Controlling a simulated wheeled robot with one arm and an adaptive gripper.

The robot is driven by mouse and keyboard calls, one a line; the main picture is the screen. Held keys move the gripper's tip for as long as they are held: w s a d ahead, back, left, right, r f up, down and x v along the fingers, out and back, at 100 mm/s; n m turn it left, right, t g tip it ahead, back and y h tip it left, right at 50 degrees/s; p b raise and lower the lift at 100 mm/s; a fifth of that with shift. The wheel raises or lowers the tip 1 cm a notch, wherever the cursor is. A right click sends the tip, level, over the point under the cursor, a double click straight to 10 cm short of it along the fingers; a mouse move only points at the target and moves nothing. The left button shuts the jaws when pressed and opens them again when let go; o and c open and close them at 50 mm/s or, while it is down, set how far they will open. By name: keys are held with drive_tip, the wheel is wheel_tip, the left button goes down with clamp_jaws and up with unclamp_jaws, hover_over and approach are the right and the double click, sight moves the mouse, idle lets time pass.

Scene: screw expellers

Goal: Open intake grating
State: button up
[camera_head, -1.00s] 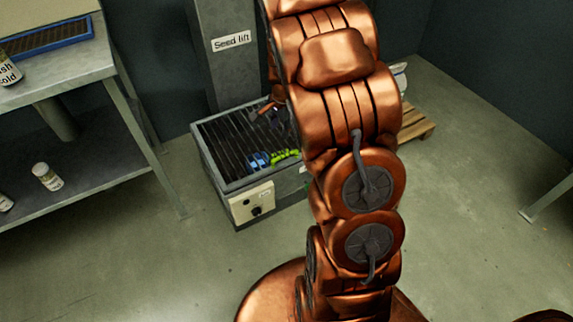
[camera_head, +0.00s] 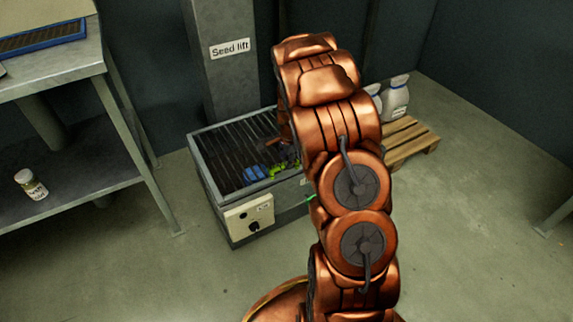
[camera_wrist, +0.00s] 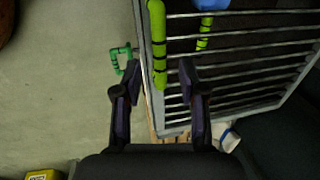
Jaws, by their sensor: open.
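The intake grating (camera_head: 226,146) is a set of dark parallel bars over a grey metal box at the foot of the seed lift column. It lies flat, apparently closed. In the wrist view, the grating's bars (camera_wrist: 245,62) fill the upper right. A yellow-green bar handle (camera_wrist: 157,40) runs along the grating's near side, and its end reaches between the fingers of my gripper (camera_wrist: 159,74). My gripper is open, and contact with the handle cannot be told.
A blue part (camera_wrist: 210,4) lies by the grating bars. A darker green bent handle (camera_wrist: 121,58) is left of the fingers. A control box with a knob (camera_head: 249,216) is on the front. A metal shelf (camera_head: 75,185) stands left, a wooden pallet (camera_head: 412,140) right.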

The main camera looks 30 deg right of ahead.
drive_tip(key=f, duration=0.2)
drive_tip(key=shift+w+f, duration=0.25)
drive_tip(key=shift+f, duration=0.05)
drive_tip(key=shift+c, duration=0.3)
clamp_jaws()
